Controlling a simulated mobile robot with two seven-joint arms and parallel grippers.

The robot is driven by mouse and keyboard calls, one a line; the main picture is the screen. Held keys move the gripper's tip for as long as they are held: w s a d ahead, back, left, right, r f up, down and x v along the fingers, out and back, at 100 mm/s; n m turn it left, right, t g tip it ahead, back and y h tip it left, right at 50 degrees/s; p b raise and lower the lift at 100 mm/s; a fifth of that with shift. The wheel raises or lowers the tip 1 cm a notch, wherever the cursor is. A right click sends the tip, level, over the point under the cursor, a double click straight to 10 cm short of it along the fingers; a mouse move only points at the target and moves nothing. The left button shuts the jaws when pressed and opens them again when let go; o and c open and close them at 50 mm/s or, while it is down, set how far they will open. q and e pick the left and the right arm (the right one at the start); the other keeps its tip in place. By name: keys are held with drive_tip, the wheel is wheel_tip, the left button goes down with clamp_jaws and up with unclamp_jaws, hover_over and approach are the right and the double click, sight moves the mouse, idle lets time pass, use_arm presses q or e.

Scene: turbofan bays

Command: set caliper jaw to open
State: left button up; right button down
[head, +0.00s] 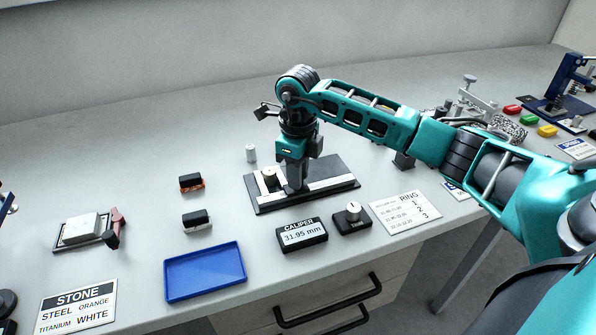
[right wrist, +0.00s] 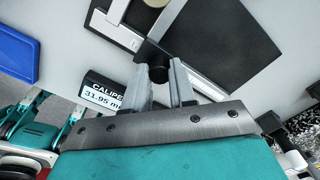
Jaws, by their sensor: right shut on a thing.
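The caliper (head: 328,171) is a black plate with a pale rail along its front, on the bench in the middle of the head view. Its display (head: 302,235) reads 31.95 mm. My right gripper (head: 296,186) points down over the rail, right of this cylinder. In the right wrist view its fingers (right wrist: 165,72) are shut on a black block, the caliper jaw's handle (right wrist: 150,54). The fingers hide part of the jaw. My left gripper is not in view.
A knob box (head: 352,217) and a RING card (head: 405,212) lie in front. A blue tray (head: 206,271), two small blocks (head: 196,220) and a stone holder (head: 82,230) are to the left. Another metal cylinder (head: 250,153) stands behind the caliper. Coloured pieces lie at the right.

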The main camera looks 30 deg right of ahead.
drive_tip(key=shift+s+d, duration=0.2)
drive_tip(key=shift+d, duration=0.65)
drive_tip(key=shift+s+d, duration=0.2)
drive_tip(key=shift+d, duration=0.65)
drive_tip(key=c, duration=0.9)
unclamp_jaws()
drive_tip(key=shift+r, duration=0.15)
wheel_tip(320, 180, up, 13)
drive_tip(key=shift+f, duration=0.2)
